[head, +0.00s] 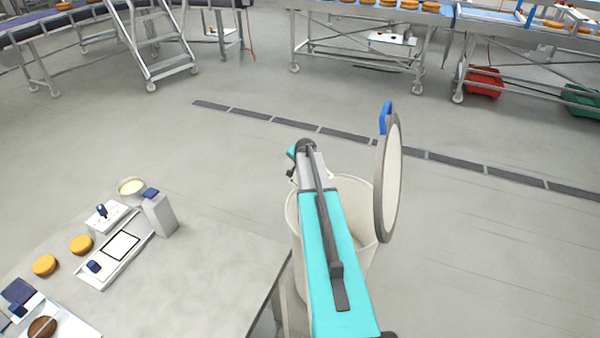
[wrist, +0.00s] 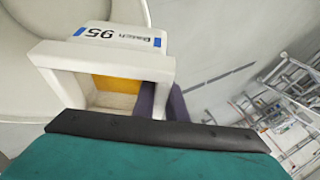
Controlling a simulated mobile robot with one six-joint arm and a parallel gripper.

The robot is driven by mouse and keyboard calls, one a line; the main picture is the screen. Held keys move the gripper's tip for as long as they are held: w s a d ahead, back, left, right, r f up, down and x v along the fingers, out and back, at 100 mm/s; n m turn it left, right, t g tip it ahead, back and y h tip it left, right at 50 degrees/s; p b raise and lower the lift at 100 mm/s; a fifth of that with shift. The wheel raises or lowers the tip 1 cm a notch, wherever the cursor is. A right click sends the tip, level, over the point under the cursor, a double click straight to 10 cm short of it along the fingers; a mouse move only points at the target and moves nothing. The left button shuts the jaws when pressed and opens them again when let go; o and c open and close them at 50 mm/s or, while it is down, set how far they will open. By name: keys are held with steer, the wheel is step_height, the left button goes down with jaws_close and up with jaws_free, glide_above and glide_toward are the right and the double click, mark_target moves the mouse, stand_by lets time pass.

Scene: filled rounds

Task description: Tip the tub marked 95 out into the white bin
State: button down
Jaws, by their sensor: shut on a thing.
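My gripper (wrist: 155,98) is shut on the handle of a white tub (wrist: 100,33) in the wrist view. Its label reads "Batch 95" between blue marks, upside down in that picture. A yellow patch shows through the handle opening. The inside of the tub is hidden, and its tilt is hard to judge. The round white bin (head: 362,255) stands right of the table in the head view, with my teal arm reaching across it. Its pale wall also shows behind the tub in the wrist view (wrist: 25,95). The tub is not clearly seen in the head view.
The bin's round lid (head: 393,190) stands upright at its right side, with a blue handle on top. The table (head: 215,265) at the lower left bears a scale (head: 120,247), a small bowl (head: 131,188) and orange rounds (head: 81,245). Open floor lies beyond, before conveyor stands.

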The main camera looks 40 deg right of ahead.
steer(key=shift+s+d+f+t+b, duration=0.15)
steer(key=shift+t+b, duration=0.45)
steer(key=shift+b, duration=0.8)
steer(key=shift+s+a+t+b, duration=0.15)
steer(key=shift+t+b, duration=0.45)
steer(key=shift+b, duration=0.75)
steer(key=shift+s+d+r+m+t+y+b, duration=0.15)
steer(key=shift+s+r+m+t+b, duration=0.4)
steer(key=shift+b, duration=1.65)
steer(key=shift+s+d+r+m+t+y+b, duration=0.2)
steer(key=shift+t+b, duration=0.65)
steer(key=shift+b, duration=1.35)
steer(key=shift+s+r+t+b, duration=0.35)
steer(key=shift+s+t+b, duration=0.5)
steer(key=shift+b, duration=2.95)
steer(key=shift+s+d+r+m+t+b, duration=0.2)
steer(key=shift+s+t+b, duration=0.3)
steer(key=shift+b, duration=1.5)
steer(key=shift+s+d+f+m+t+b, duration=0.1)
steer(key=shift+s+m+t+b, duration=0.4)
steer(key=shift+b, duration=1.5)
steer(key=shift+s+r+t+b, duration=0.25)
steer(key=shift+t+b, duration=0.3)
steer(key=shift+b, duration=0.8)
